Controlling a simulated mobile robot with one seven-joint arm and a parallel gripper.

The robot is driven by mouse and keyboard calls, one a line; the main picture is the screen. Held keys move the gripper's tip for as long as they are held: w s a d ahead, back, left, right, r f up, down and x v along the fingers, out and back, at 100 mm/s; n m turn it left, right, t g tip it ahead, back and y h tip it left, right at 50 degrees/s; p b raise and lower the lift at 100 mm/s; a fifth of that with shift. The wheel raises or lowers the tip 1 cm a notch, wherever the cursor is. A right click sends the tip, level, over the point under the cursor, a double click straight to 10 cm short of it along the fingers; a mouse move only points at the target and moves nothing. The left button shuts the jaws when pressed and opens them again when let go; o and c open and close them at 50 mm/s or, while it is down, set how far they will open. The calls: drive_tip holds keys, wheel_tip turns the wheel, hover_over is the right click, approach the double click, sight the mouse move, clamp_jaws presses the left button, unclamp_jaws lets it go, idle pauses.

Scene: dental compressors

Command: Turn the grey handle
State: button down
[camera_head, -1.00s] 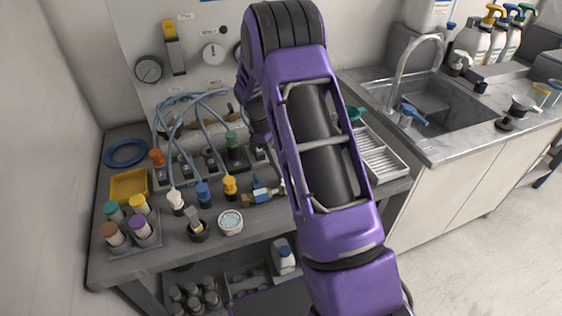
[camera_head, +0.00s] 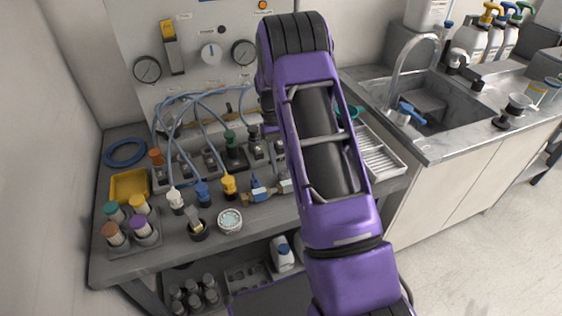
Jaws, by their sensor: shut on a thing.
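My purple arm (camera_head: 322,150) rises through the middle of the view and folds over in front of the bench. My gripper is hidden behind it, so its fingers and whatever they touch do not show. I cannot single out the grey handle; it may be behind my arm. A row of grey valve blocks with blue hoses runs along the bench, and a grey block (camera_head: 256,149) shows just left of my arm.
The back panel has a black gauge (camera_head: 147,69), a white dial (camera_head: 211,53) and another gauge (camera_head: 243,52). A yellow tray (camera_head: 129,186) and capped bottles stand at left. A white rack (camera_head: 382,158) and the sink (camera_head: 440,108) are at right.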

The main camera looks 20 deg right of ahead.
idle(0.5)
drive_tip(key=shift+c, duration=2.4)
unclamp_jaws()
drive_tip(key=v, duration=1.7)
drive_tip(key=shift+r+p, duration=0.3)
